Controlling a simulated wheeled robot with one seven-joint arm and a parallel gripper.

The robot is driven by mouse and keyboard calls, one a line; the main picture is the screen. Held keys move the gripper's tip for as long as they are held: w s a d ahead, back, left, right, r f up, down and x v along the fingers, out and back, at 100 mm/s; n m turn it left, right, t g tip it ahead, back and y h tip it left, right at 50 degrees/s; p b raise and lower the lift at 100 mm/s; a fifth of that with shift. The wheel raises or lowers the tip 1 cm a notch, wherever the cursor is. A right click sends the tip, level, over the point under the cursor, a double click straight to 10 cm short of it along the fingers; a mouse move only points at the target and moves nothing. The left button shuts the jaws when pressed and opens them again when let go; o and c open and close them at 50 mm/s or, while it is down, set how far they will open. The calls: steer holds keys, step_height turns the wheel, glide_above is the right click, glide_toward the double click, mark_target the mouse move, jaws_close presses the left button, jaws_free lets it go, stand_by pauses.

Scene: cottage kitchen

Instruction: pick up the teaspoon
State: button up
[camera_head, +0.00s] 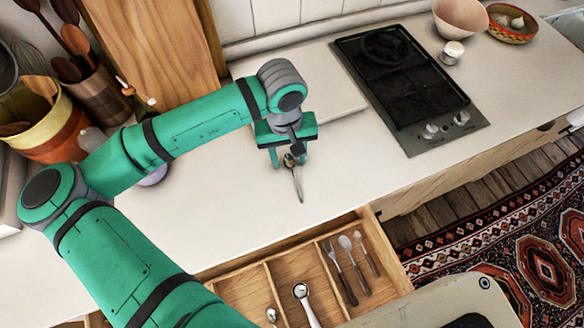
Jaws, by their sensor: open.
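A small silver spoon (297,182), which looks like the teaspoon, is at the white counter below my gripper. Its bowl is near the fingers and its handle points toward the front edge. My gripper (289,158) points down over the bowl end with its fingers apart, one on either side. The wrist hides part of the view, and I cannot tell whether the fingers touch the spoon.
An open wooden drawer (262,290) in front holds a larger spoon (307,305) and several dark-handled utensils. A black hob (400,80) is at the right. A utensil pot (55,125) and wooden board (150,45) stand at the left. The counter's middle is clear.

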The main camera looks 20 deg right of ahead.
jaws_close()
steer(key=shift+r, duration=0.1)
